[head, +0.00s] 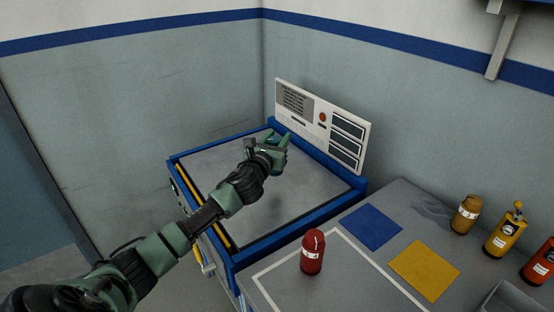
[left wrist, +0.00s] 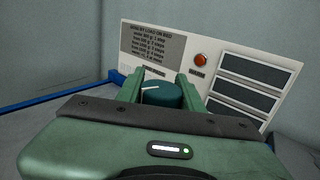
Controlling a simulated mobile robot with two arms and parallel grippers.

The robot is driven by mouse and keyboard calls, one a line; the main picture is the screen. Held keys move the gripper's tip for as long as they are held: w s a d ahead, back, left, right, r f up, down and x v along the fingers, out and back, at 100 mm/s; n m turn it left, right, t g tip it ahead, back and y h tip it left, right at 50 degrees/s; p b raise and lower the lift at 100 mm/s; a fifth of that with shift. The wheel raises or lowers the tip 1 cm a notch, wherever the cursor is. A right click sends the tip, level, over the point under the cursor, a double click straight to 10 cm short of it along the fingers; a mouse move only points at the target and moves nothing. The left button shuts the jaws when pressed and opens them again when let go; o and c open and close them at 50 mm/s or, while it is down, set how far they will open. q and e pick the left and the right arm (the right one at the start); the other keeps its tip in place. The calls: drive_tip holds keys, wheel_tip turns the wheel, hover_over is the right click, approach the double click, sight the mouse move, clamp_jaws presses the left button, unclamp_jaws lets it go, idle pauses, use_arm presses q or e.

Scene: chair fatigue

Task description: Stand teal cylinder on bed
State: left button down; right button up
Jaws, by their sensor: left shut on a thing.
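My left gripper (head: 277,143) reaches over the grey bed (head: 218,165) in its blue frame, near the back of the bed. In the left wrist view the teal cylinder (left wrist: 161,97) shows between the two green fingers of this gripper (left wrist: 161,88), which is shut on it. Its dark teal top has a short white mark. The gripper body hides its lower part, so I cannot tell whether it touches the bed. In the head view my arm and gripper mostly hide the cylinder. My right gripper is out of view.
A white panel (head: 354,116) with a red button stands behind the bed. On the grey table at right are a red canister (head: 312,252), blue square (head: 372,227), yellow square (head: 425,271), tan container (head: 466,215), yellow bottle (head: 502,238) and orange-red bottle (head: 540,262).

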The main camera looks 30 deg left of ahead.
use_arm(q)
wheel_tip(320, 180, down, 6)
drive_tip(key=b, duration=0.1)
idle(0.4)
drive_tip(key=shift+b, duration=0.3)
drive_tip(key=shift+f, duration=0.2)
drive_tip(key=c, duration=0.9)
unclamp_jaws()
drive_tip(key=shift+s+r, duration=0.1)
drive_tip(key=shift+r, duration=0.05)
drive_tip(key=v, duration=1.2)
